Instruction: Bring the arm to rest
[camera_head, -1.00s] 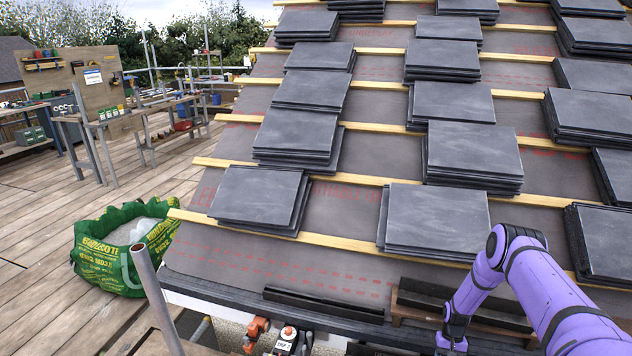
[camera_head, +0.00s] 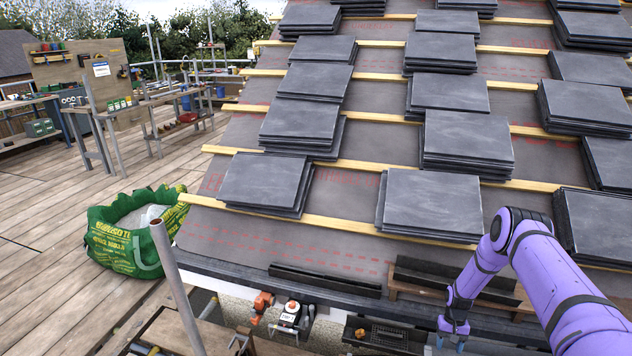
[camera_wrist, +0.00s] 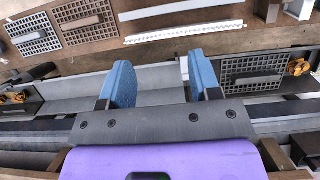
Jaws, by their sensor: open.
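My purple arm reaches in from the lower right of the head view. My gripper (camera_head: 453,328) hangs pointing down at the eaves, by the roof's lower edge. In the wrist view its two blue fingers (camera_wrist: 158,80) stand wide apart. Nothing shows between them but grey, trough-like surfaces behind. I see no object held.
Stacks of dark slates (camera_head: 432,205) lie on the wooden battens (camera_head: 335,232) of the roof. Dark strips (camera_head: 325,279) lie along the eaves. A metal pole (camera_head: 177,285) rises at front left. A green bag (camera_head: 118,252) stands on the deck. Vent grilles (camera_wrist: 250,76) show in the wrist view.

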